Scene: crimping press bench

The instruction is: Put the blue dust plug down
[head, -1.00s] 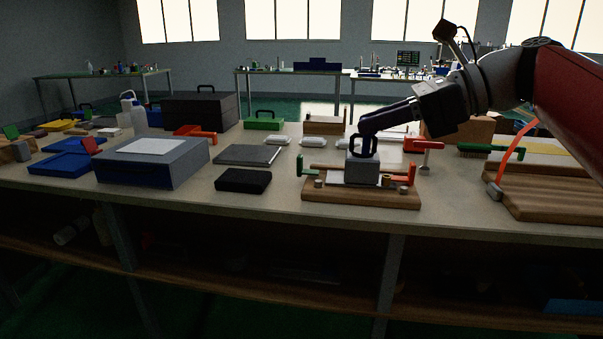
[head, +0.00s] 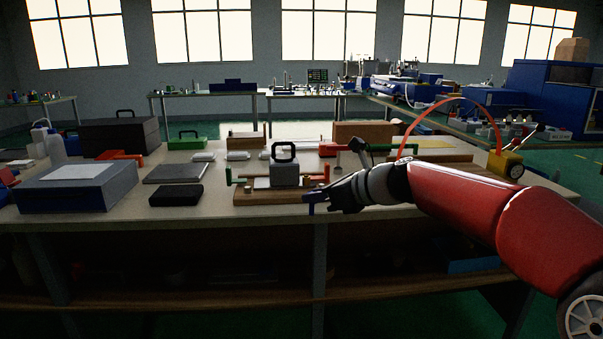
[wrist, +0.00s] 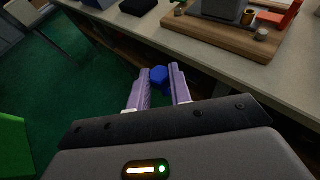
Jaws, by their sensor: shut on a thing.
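The blue dust plug (wrist: 158,76) is between the two pale purple fingertips of my gripper (wrist: 160,84) in the wrist view. The gripper is shut on it, and part of the plug's lower side is hard to make out. In the head view my gripper (head: 312,203) reaches left at the bench's front edge, just right of and in front of a wooden board (head: 250,198). In the wrist view the plug appears outside the bench edge, with dark shelf and green floor behind it.
A grey block (head: 285,174) with a black handle stands on the board, between green and red clamps (head: 314,182). A black case (head: 176,195) and a grey-blue box (head: 78,188) lie left. A red hoop (head: 450,101) stands right. Bare benchtop (head: 217,205) shows left of the board.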

